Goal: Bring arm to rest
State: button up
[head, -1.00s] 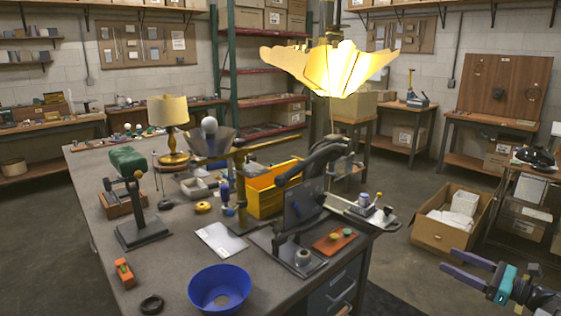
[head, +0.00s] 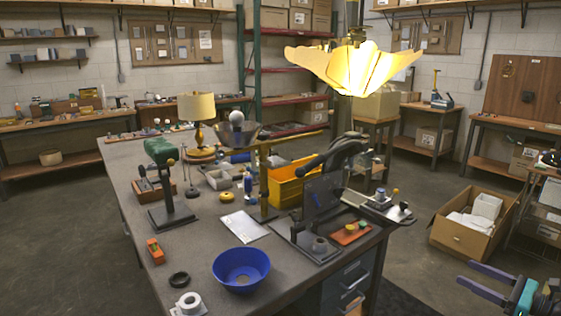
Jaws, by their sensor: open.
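My gripper (head: 486,281) shows at the lower right corner of the head view. Its two dark fingers are spread apart and point left, with nothing between them. It is over the floor, to the right of the workbench and clear of it. The grey workbench (head: 215,262) carries lamp parts. A lit, petal-shaped glass shade (head: 345,68) hangs above it. A small lamp with a cream shade (head: 197,106) stands at the far end of the bench. A blue bowl (head: 241,266) sits near the front edge.
A cardboard box (head: 458,240) stands on the floor above the gripper in the picture. A dark press (head: 322,195), a yellow bin (head: 287,187) and a green-topped stand (head: 172,207) are on the bench. Bare floor lies between bench and box.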

jog(key=w+a+f+n+g+p, duration=0.1)
jog(key=w+a+f+n+g, duration=0.2)
jog(key=a+f, duration=0.8)
jog(key=w+a+f+n+g+p, duration=0.1)
jog(key=a+f+n+g, duration=0.35)
jog(key=a+f, duration=0.65)
jog(key=s+a+f+n+g+h, duration=0.1)
jog(key=s+a+f+n+g, duration=0.25)
jog(key=a+f, duration=0.35)
jog(key=s+a+f+n+g, duration=0.2)
jog(key=s+a+f+g, duration=0.15)
jog(key=a+f, duration=0.3)
jog(key=s+a+f+n+g+h, duration=0.2)
jog(key=s+a+f+n+h, duration=0.1)
jog(key=s, duration=0.4)
jog(key=s+a+f+n+g+h+p, duration=0.1)
jog(key=s+a+f+n+h, duration=0.1)
jog(key=s+f+n, duration=0.3)
jog(key=s+a+f+n+g+h+p, duration=0.1)
jog(key=s+a+f+n+g+h, duration=0.1)
jog(key=s+n, duration=0.6)
jog(key=shift+s+a+f+g+h, duration=0.35)
jog(key=shift+s+a+f+h, duration=0.5)
jog(key=shift+s+f, duration=0.45)
jog(key=shift+r, duration=0.1)
